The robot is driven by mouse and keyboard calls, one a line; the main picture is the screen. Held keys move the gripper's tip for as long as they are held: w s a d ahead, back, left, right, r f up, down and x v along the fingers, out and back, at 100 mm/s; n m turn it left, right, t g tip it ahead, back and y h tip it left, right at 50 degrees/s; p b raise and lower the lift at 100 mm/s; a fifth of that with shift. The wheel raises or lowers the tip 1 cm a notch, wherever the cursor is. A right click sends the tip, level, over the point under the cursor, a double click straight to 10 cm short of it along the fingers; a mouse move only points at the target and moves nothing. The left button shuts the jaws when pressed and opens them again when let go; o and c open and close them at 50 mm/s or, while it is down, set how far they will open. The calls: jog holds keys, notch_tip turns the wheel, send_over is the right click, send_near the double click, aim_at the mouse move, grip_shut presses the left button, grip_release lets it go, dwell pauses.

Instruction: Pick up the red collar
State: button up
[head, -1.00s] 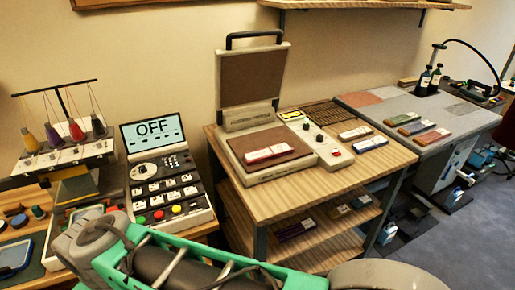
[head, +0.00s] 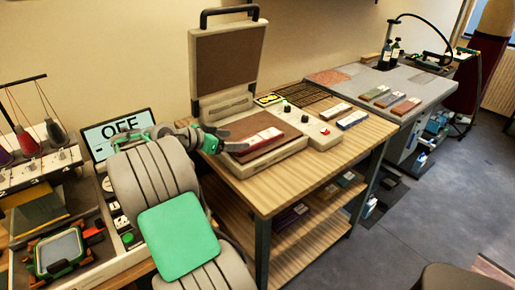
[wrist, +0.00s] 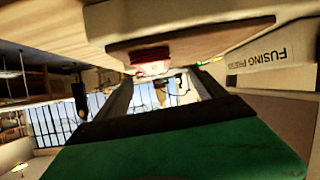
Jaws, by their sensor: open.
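A red strip with a white band (head: 263,138), seemingly the red collar, lies on the brown bed of the open fusing press (head: 262,153). Another reddish strip (head: 406,106) lies on the grey table at the right. My gripper (head: 240,141) is at the left edge of the press bed, pointing toward the strip. In the wrist view my open gripper (wrist: 163,82) has the red strip (wrist: 151,62) ahead, just beyond the fingertips and roughly between them. The gap between the fingers is empty. Part of the bed is hidden behind my gripper in the head view.
The press's raised lid (head: 228,58) stands behind the bed. A control box (head: 305,122) with knobs is right of it. White and blue strips (head: 351,120) lie further right on the wooden table (head: 275,196). A panel reading OFF (head: 118,131) is at the left.

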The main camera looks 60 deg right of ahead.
aim_at(257, 138)
jog(key=shift+s+d+f+m+g, duration=0.1)
jog(key=shift+s+d+m+g, duration=0.5)
jog(key=shift+s+d, duration=0.6)
jog(key=x, duration=0.3)
jog(key=p+x, duration=0.1)
jog(key=x, duration=0.2)
jog(key=shift+w+f, duration=0.2)
jog(key=shift+f, duration=0.05)
jog(key=shift+w, duration=0.1)
jog(key=shift+c, duration=0.3)
